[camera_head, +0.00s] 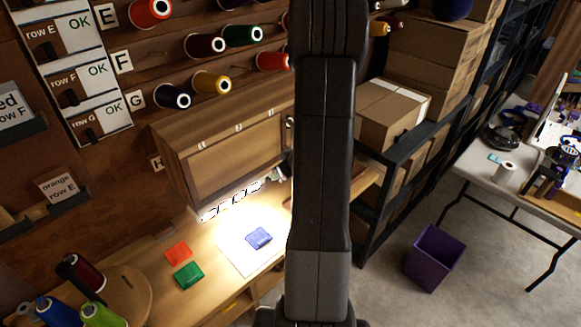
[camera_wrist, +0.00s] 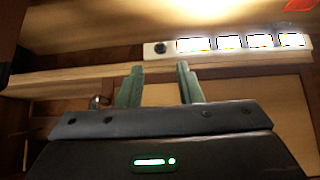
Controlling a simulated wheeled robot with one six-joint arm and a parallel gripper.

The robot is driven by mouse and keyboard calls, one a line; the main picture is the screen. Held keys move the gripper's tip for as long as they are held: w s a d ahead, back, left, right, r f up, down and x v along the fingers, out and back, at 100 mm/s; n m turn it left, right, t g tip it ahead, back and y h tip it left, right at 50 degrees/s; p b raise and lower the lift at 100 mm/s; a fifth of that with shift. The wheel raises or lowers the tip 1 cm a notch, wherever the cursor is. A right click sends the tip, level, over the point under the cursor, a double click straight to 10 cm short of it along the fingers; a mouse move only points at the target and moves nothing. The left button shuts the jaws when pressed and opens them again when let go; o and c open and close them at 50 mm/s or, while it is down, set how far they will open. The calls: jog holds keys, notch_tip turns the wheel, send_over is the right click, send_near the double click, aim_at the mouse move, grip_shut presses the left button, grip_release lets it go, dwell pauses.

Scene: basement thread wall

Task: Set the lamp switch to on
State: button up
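The lamp is a pale strip (camera_head: 235,200) along the lower edge of the wooden cabinet in the head view. Its segments glow white, and the bench below is brightly lit. In the wrist view the lamp strip (camera_wrist: 205,46) runs across the upper right, with a small dark round switch (camera_wrist: 160,47) at its left end. My gripper (camera_wrist: 160,75) is open and empty. Its two greenish fingers point towards the strip, with the switch roughly between their tips in the picture. I see no clear contact. In the head view my arm hides most of the gripper.
The wooden cabinet (camera_head: 240,150) stands above the bench (camera_head: 150,245). Red (camera_head: 178,253), green (camera_head: 188,275) and blue (camera_head: 259,238) squares lie on the bench. Spools (camera_head: 80,270) stand at lower left. A dark shelf rack (camera_head: 400,165) with boxes is to the right of my arm.

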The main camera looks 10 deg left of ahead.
aim_at(270, 179)
jog(key=v, duration=0.6)
dwell(0.5)
jog(key=x, duration=1.3)
jog(key=shift+f, duration=0.25)
jog(key=shift+r, duration=0.15)
